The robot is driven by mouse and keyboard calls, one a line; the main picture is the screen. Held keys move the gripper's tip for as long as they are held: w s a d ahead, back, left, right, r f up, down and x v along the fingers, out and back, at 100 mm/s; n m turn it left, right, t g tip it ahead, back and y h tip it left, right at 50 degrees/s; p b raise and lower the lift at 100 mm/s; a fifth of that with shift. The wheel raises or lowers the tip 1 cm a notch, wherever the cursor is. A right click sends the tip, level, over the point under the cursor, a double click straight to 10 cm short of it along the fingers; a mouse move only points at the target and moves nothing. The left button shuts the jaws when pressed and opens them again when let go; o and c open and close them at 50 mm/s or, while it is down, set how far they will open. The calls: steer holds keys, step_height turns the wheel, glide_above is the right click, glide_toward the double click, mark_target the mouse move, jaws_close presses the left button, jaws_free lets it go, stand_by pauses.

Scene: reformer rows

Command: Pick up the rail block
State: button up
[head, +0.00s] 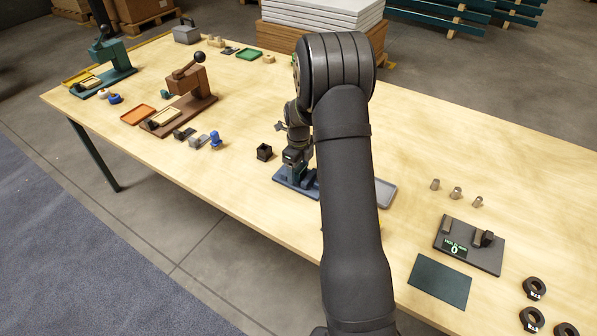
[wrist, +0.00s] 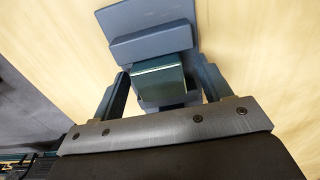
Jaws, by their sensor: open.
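A dark green block with a pale line along one edge, which looks like the rail block (wrist: 162,82), sits in a blue-grey fixture (wrist: 150,24) in the wrist view. My gripper (wrist: 163,76) is open, with one finger on each side of the block. Whether the fingers touch it cannot be told. In the head view my gripper (head: 293,158) is low over the blue fixture (head: 288,181) at the middle of the table. My arm hides the fixture's right part, and the block is hard to make out there.
A small black open box (head: 264,152) and a blue piece (head: 215,139) stand left of the fixture. A grey tray (head: 386,193) lies to the right, partly behind my arm. Farther right are small cylinders (head: 456,193), a dark scale-like device (head: 470,246), a dark green mat (head: 440,281) and black rings (head: 534,288).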

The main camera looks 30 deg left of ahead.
steer(key=shift+f, duration=0.4)
steer(key=c, duration=1.1)
steer(key=shift+r, duration=0.1)
